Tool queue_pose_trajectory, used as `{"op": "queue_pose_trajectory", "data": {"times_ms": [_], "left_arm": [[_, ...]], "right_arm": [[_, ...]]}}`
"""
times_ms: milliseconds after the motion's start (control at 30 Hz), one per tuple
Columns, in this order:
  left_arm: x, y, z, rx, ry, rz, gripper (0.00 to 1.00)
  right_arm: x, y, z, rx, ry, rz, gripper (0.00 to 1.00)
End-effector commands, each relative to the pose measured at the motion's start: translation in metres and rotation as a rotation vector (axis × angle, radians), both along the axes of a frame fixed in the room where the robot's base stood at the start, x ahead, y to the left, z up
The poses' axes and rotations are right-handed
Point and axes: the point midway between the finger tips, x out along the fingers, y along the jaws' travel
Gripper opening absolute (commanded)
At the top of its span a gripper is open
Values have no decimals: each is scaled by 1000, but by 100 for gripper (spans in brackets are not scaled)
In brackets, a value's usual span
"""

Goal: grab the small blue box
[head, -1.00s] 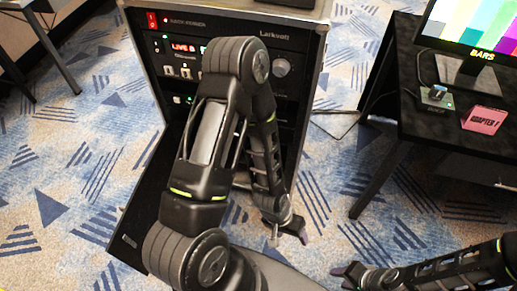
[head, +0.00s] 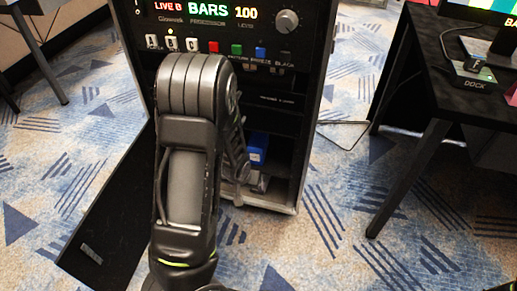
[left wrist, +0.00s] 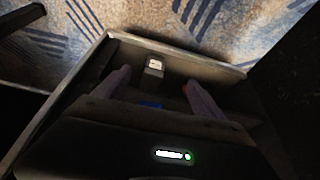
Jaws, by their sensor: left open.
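The small blue box (head: 258,148) sits in the dark lower bay of the equipment rack (head: 297,165) in the head view, just right of my left arm. In the left wrist view a patch of blue (left wrist: 150,104) shows low between the fingers, mostly hidden by my gripper's body. My left gripper (left wrist: 157,78) is open, its two fingers apart inside the bay, with nothing seen clamped between them. In the head view my arm hides most of it. My right gripper is out of view.
A small grey block with a white label (left wrist: 153,68) lies beyond the fingers in the left wrist view. The bay's rim (left wrist: 180,54) borders the carpet. The rack's button panel (head: 215,45) is above. A black table (head: 430,75) stands at the right, with open carpet between.

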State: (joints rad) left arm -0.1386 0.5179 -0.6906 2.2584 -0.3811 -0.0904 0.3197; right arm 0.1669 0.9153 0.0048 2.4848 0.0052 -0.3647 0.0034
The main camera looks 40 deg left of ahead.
Motion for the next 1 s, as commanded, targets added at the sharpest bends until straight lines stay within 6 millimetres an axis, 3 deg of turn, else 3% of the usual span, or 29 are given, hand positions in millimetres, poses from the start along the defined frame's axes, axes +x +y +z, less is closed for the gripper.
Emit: {"op": "queue_pose_trajectory", "data": {"times_ms": [267,667,1000], "left_arm": [[10,4,-2,0,-1,1,80],[70,29,-2,1,0,-2,80],[74,30,-1,0,2,-2,80]], "right_arm": [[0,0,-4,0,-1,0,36],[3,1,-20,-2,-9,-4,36],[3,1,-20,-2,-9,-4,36]]}}
